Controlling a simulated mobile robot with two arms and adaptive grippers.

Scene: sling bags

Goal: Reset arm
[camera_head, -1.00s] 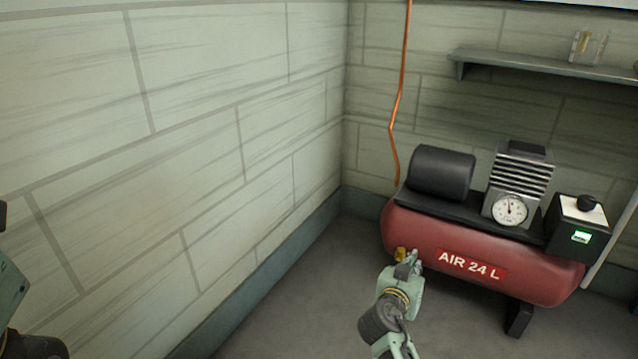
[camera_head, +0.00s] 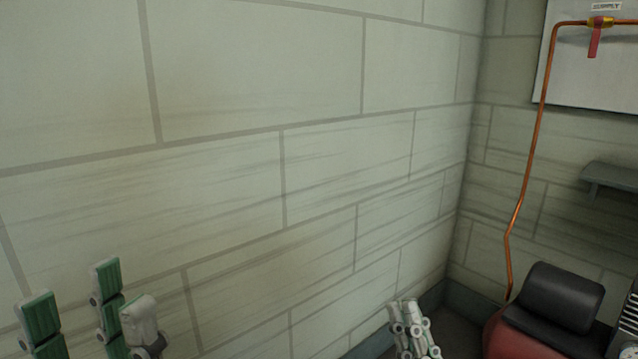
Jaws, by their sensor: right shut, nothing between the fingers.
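My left gripper (camera_head: 90,305) shows at the lower left, with its green and grey fingers pointing up and spread apart. Nothing is seen between them. My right gripper (camera_head: 412,328) shows at the bottom, right of centre, in front of the wall's foot near the corner. Its fingers are close together, shut with nothing held. The lower parts of both grippers and the arms are cut off by the bottom edge.
A pale block wall (camera_head: 250,190) fills the left and middle. At the right are a red air compressor (camera_head: 498,340) with a black cylinder (camera_head: 562,295), a copper pipe (camera_head: 522,190) with a red-handled valve (camera_head: 595,38), and a grey shelf (camera_head: 612,178).

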